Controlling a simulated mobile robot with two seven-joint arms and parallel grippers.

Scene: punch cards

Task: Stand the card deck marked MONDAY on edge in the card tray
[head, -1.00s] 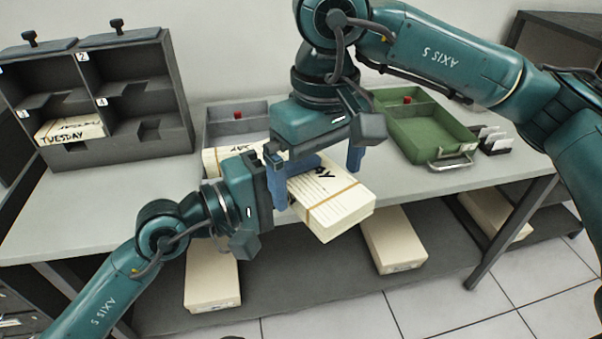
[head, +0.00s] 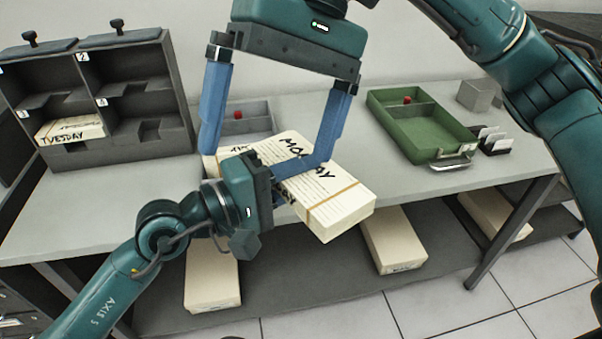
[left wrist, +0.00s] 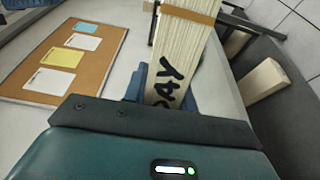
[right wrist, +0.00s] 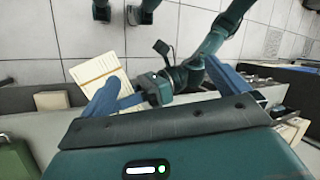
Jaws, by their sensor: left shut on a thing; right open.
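The MONDAY deck (head: 335,205), a long cream block of cards with a tan band, is tilted in the air over the table's front edge. Its lettering also shows in the left wrist view (left wrist: 183,45). My left gripper (head: 290,183) is shut on it, one blue finger across the lettered top. My right gripper (head: 260,158) is open above the deck, its fingers spread apart; I cannot tell whether they touch it. A green tray (head: 440,150) with a metal handle stands right on the table. A grey tray (head: 250,108) stands behind the deck, partly hidden.
A dark pigeonhole rack (head: 150,70) at left holds the TUESDAY deck (head: 75,130). Small card holders (head: 492,140) and a grey block (head: 478,95) stand beside the green tray. Cream boxes (head: 392,240) lie on the lower shelf. A corkboard (left wrist: 65,62) shows in the left wrist view.

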